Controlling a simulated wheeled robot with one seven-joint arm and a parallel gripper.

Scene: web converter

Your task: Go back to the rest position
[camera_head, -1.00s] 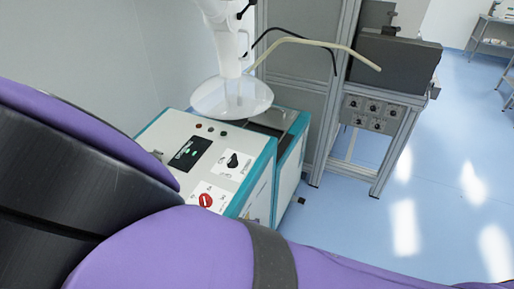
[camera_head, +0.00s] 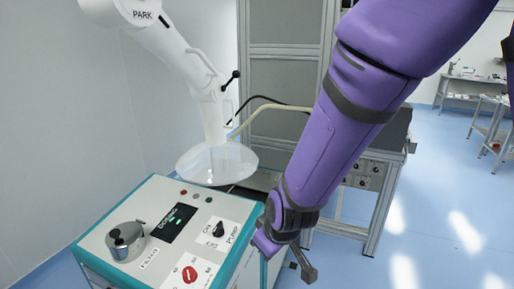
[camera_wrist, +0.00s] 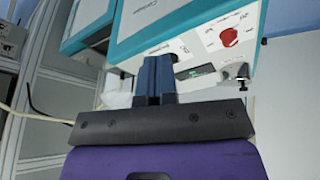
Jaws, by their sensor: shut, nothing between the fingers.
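My gripper (camera_wrist: 153,80) shows in the wrist view as two dark blue fingers, closed together with nothing between them. Behind the fingertips is the teal-edged control cabinet with its red knob (camera_wrist: 229,37). In the head view my purple arm comes down from the upper right. It ends beside the right edge of the control cabinet (camera_head: 104,237).
A grey metal frame (camera_head: 285,60) stands behind my arm. Blue floor (camera_head: 440,200) is free at the right.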

